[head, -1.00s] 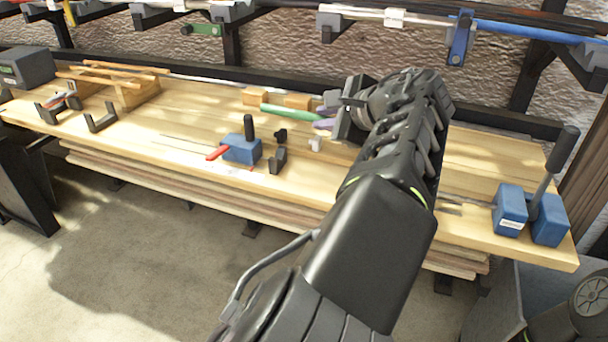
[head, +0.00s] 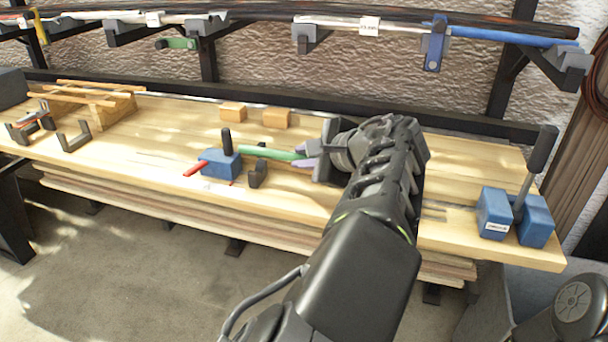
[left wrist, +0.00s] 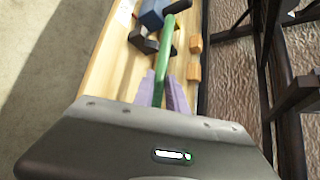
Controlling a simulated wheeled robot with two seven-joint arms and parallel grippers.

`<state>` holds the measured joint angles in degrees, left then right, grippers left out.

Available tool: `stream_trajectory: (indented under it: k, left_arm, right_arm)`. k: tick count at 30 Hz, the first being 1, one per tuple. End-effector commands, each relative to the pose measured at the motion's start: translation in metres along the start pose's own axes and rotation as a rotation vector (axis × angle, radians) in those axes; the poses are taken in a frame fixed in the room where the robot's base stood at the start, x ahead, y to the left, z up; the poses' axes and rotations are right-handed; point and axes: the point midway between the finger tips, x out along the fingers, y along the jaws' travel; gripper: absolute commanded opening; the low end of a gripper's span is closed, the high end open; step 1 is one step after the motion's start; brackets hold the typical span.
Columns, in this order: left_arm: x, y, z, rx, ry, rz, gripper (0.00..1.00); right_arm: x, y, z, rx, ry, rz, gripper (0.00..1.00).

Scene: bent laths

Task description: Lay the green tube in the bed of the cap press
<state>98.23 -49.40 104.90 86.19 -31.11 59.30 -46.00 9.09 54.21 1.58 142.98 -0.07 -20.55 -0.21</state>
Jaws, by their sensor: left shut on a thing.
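The green tube (head: 268,152) is held by my left gripper (head: 308,158), whose lavender fingers are shut on its right part. Its free end points left, close to a blue block (head: 220,163) with a black upright handle and a red bar. A dark open-topped bracket (head: 258,175) stands just right of that block. In the left wrist view the tube (left wrist: 164,55) runs out from the fingers (left wrist: 163,92) past the bracket (left wrist: 144,42) and the blue block (left wrist: 152,14). I cannot tell whether it touches them. My right gripper is out of view.
Two orange wooden blocks (head: 276,118) sit behind the tube. Two larger blue blocks with a long lever (head: 512,215) stand at the bench's right end. Dark brackets (head: 74,136) and a wooden stand (head: 100,105) are at the left. A loaded rack (head: 310,37) hangs above.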

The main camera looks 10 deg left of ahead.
Motion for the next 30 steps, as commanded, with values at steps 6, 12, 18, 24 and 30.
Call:
stream_trajectory:
  k: [6, 12, 18, 24, 30]
  left_arm:
    - [0.0, 0.0, 0.0, 0.0, 0.0, -0.001, 0.0]
    - [0.012, 0.017, -0.012, 0.003, -0.001, 0.0, 0.0]
    - [0.018, 0.026, -0.018, 0.0, 0.0, -0.001, 0.0]
    - [0.018, 0.026, -0.018, 0.0, 0.0, -0.001, 0.0]
    - [0.02, 0.028, -0.02, 0.001, 0.0, -0.001, 0.21]
  right_arm:
    - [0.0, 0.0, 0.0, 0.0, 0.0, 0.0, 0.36]
    - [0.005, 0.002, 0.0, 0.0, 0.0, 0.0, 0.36]
    - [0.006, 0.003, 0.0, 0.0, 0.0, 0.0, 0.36]
    - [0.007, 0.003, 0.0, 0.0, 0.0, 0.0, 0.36]
    - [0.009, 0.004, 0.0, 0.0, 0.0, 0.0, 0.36]
